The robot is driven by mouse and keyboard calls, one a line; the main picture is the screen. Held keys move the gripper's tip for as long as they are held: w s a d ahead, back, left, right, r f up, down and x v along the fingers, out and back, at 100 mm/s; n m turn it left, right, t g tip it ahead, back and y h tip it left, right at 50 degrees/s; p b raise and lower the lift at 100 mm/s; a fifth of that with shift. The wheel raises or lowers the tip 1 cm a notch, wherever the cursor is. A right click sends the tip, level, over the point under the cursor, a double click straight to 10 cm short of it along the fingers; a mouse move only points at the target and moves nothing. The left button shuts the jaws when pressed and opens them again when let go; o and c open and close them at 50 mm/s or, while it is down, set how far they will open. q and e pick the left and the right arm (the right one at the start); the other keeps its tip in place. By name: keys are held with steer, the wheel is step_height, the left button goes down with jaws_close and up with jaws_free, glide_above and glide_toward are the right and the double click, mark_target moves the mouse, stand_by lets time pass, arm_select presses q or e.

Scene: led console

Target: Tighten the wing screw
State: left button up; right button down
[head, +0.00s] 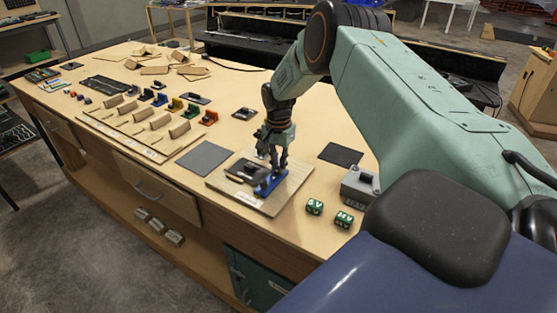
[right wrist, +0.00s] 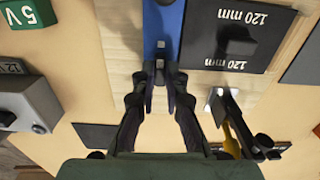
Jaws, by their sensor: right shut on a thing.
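My right gripper (head: 272,163) reaches straight down to a light wooden board (head: 224,189) on the bench. In the right wrist view its two fingers (right wrist: 161,80) are close together at the end of a blue block (right wrist: 163,25). They are shut on a small part there, which appears to be the wing screw; the fingers mostly hide it. The blue block (head: 268,186) lies along the board's right part, beside a black block marked 120 mm (right wrist: 200,45). My left gripper is not in view.
A grey box (head: 359,186) and two green cubes (head: 314,206) (head: 344,219) stand right of the board. Dark mats (head: 204,158) (head: 341,154) lie on either side. Coloured blocks and wooden pieces fill the bench's left part.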

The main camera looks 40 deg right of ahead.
steer(key=shift+w+d+r+m, duration=0.1)
steer(key=shift+w+r+m, duration=0.1)
steer(key=shift+m, duration=0.1)
steer(key=c, duration=1.4)
jaws_free()
steer(key=shift+s, duration=0.2)
steer(key=shift+w, duration=0.1)
steer(key=shift+r, duration=0.35)
step_height(320, 180, up, 11)
steer(key=shift+r, duration=0.1)
